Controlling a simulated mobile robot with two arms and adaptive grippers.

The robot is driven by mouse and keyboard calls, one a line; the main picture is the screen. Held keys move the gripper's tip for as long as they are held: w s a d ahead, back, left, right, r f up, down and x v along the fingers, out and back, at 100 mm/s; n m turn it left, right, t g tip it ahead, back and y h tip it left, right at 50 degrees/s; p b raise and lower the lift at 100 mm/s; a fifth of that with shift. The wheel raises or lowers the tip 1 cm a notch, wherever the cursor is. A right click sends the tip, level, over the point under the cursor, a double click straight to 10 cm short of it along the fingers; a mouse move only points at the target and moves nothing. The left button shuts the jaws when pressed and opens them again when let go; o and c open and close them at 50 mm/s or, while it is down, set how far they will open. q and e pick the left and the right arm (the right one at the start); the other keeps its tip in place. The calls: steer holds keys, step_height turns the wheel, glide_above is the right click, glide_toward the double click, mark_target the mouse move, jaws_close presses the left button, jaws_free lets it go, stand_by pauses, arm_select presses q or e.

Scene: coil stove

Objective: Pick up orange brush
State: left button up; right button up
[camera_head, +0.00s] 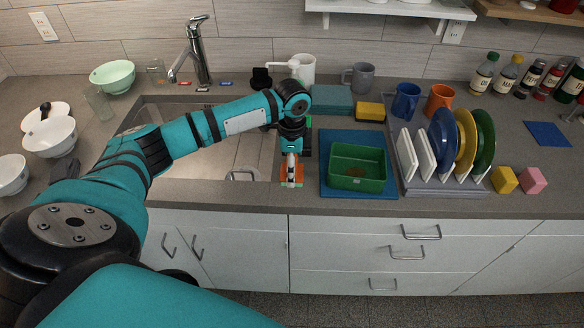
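A small orange object (298,180), seemingly the brush, shows at the counter's front edge, between the sink and the blue mat. My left arm reaches in from the left across the sink. Its gripper (291,176) points down right at the orange object and covers part of it. The fingers look small and close together here, and I cannot tell whether they hold it. My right gripper is not in view.
A green basin (358,182) stands on a blue mat (327,140) just right of my gripper. The faucet (197,50) rises behind the sink (170,172). A rack (440,188) of plates stands further right. White bowls (50,137) are at the left.

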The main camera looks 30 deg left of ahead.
arm_select(q)
step_height(320, 180, down, 2)
steer(key=shift+f, duration=0.25)
steer(key=c, duration=1.3)
steer(key=shift+c, duration=0.5)
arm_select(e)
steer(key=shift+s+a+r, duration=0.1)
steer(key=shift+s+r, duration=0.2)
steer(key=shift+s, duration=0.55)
arm_select(q)
steer(key=shift+r+b, duration=0.4)
steer(key=shift+r, duration=0.45)
steer(key=shift+s+d+r+b, duration=0.15)
steer(key=shift+r+b, duration=0.05)
steer(key=shift+r, duration=0.25)
steer(key=shift+s+d+r+b, duration=0.1)
steer(key=shift+r+b, duration=0.1)
steer(key=shift+r, duration=0.2)
steer(key=s+d+r+b, duration=0.1)
steer(key=s+d+b, duration=0.1)
steer(key=s+d, duration=0.8)
steer(key=shift+s+d+r+b, duration=0.3)
steer(key=shift+s+r, duration=0.05)
steer(key=shift+s, duration=0.15)
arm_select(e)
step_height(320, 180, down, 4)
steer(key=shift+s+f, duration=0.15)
